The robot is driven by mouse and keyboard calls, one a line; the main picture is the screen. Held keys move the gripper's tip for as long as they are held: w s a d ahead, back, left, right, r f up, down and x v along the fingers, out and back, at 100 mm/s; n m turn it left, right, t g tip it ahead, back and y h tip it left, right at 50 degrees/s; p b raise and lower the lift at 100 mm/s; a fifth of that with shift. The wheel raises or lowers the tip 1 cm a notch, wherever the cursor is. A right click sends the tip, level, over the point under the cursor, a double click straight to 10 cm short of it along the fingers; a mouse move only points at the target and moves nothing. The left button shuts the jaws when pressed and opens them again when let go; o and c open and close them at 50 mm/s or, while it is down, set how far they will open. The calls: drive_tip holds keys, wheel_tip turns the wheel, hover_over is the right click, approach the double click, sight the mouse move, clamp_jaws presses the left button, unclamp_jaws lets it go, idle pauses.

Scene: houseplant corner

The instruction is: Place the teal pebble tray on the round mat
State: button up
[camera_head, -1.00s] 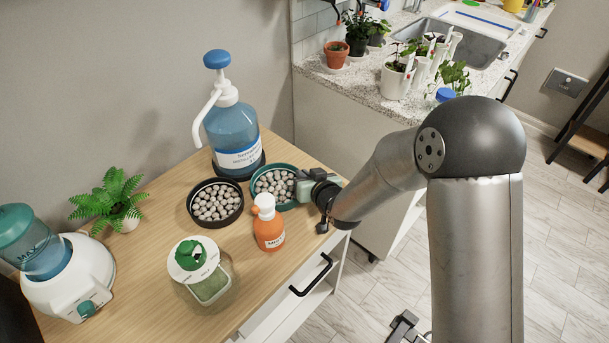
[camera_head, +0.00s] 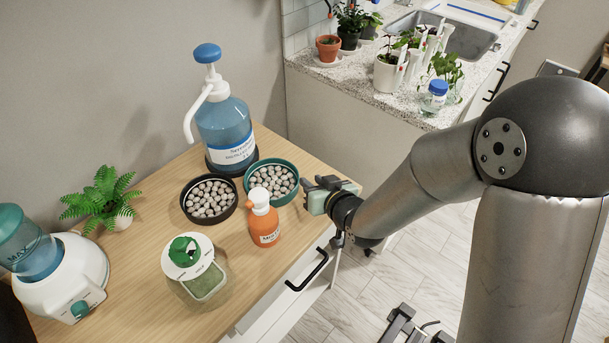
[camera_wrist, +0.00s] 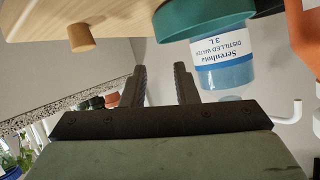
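The teal pebble tray (camera_head: 293,196), round and filled with grey pebbles, sits flat on the wooden top near its back right edge. Its teal side also shows at the top of the wrist view (camera_wrist: 205,17). My gripper (camera_head: 308,188) is just right of the tray. In the wrist view its two dark fingers (camera_wrist: 161,82) stand apart with nothing between them, and the tray appears clear of them. I see no bare round mat. A dark round base (camera_head: 236,171) lies under the blue bottle; I cannot tell whether it is a mat. What is under the tray is hidden.
A black pebble tray (camera_head: 209,217) is close left of the teal one. An orange pump bottle (camera_head: 263,227) stands in front and the large blue water bottle (camera_head: 226,130) behind.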

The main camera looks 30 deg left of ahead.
drive_tip(key=shift+v, duration=1.5)
drive_tip(key=w+d+r+m+h, duration=0.15)
drive_tip(key=d+h, duration=0.25)
drive_tip(key=d, duration=0.7)
drive_tip(key=w+d+m+h, duration=0.25)
drive_tip(key=d+h, duration=0.25)
drive_tip(key=d, duration=0.7)
drive_tip(key=s+d+r+m+g+h, duration=0.1)
drive_tip(key=s+d+r+m+g, duration=0.1)
drive_tip(key=s+d, duration=0.5)
drive_tip(key=s+d+r+m+g+h, duration=0.1)
drive_tip(key=s+d+r+m+g, duration=0.1)
drive_tip(key=s+d+g, duration=0.3)
drive_tip(key=s+d+m, duration=0.1)
drive_tip(key=s+d, duration=0.1)
drive_tip(key=s, duration=0.2)
drive_tip(key=shift+s+r, duration=0.3)
drive_tip(key=shift+r, duration=0.05)
